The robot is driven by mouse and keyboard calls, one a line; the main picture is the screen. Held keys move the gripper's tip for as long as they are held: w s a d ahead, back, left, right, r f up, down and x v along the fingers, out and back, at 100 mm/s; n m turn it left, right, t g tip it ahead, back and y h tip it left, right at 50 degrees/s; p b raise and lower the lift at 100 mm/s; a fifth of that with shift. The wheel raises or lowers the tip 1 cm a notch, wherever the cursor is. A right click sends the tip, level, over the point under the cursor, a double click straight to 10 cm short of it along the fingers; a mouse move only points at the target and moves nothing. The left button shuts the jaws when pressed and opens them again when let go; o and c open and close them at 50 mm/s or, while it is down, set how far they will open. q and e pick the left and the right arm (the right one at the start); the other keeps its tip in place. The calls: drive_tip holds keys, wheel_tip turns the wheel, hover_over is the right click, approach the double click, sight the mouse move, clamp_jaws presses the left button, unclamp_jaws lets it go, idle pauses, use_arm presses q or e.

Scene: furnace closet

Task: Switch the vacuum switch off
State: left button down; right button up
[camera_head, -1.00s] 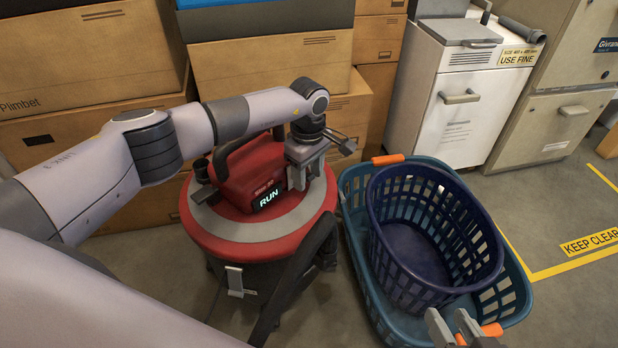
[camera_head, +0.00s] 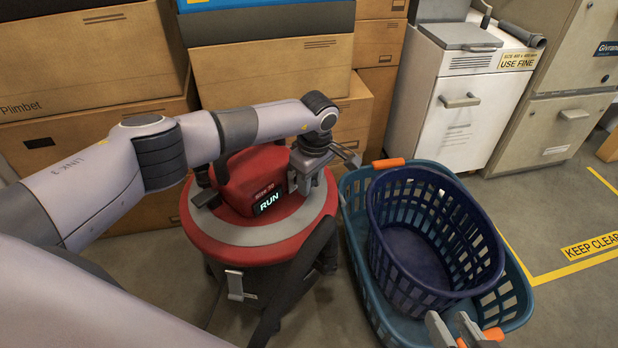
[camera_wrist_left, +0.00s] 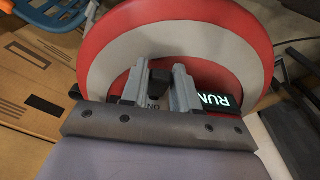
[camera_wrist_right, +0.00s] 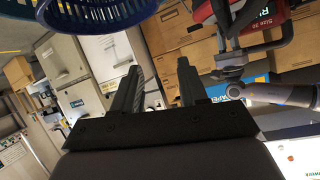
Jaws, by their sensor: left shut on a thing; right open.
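The vacuum is a red and black canister with a grey ring on its lid (camera_head: 262,232) and a red motor head (camera_head: 245,178). A lit display (camera_head: 268,203) on the head reads RUN; it also shows in the left wrist view (camera_wrist_left: 218,99). My left gripper (camera_head: 303,182) is at the right side of the head. In the left wrist view its fingers (camera_wrist_left: 160,88) are closed around a small dark switch knob (camera_wrist_left: 158,80), with part of a label beside it. My right gripper (camera_head: 452,326) is open and empty near the baskets; its parted fingers show in the right wrist view (camera_wrist_right: 157,78).
A dark blue basket (camera_head: 425,190) sits inside a teal basket (camera_head: 360,285) just right of the vacuum. Cardboard boxes (camera_head: 270,70) are stacked behind. A white cabinet (camera_head: 455,110) stands at the back right. Yellow-marked floor (camera_head: 575,285) on the right is clear.

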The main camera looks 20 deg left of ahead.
use_arm(q)
drive_tip(key=shift+s+d+f+t+y, duration=0.15)
drive_tip(key=shift+f+t+y, duration=0.1)
drive_tip(key=shift+y, duration=0.25)
drive_tip(key=shift+w+d+f+t+y, duration=0.1)
drive_tip(key=shift+d+f+t+y, duration=0.1)
drive_tip(key=shift+y, duration=0.3)
drive_tip(key=shift+s+f+t+y+b, duration=0.1)
drive_tip(key=shift+f+t+y+b, duration=0.1)
drive_tip(key=shift+f+y+b, duration=0.25)
drive_tip(key=shift+f+t+y+b, duration=0.15)
drive_tip(key=shift+y+b, duration=0.2)
drive_tip(key=shift+y, duration=0.3)
drive_tip(key=shift+f+y, duration=0.1)
drive_tip(key=shift+y, duration=0.3)
drive_tip(key=shift+t+y+b, duration=0.3)
drive_tip(key=shift+b, duration=0.05)
use_arm(e)
drive_tip(key=shift+w+a+f+y, duration=0.1)
drive_tip(key=shift+w+a+y, duration=0.15)
drive_tip(key=shift+a+y, duration=0.5)
drive_tip(key=shift+a, duration=0.1)
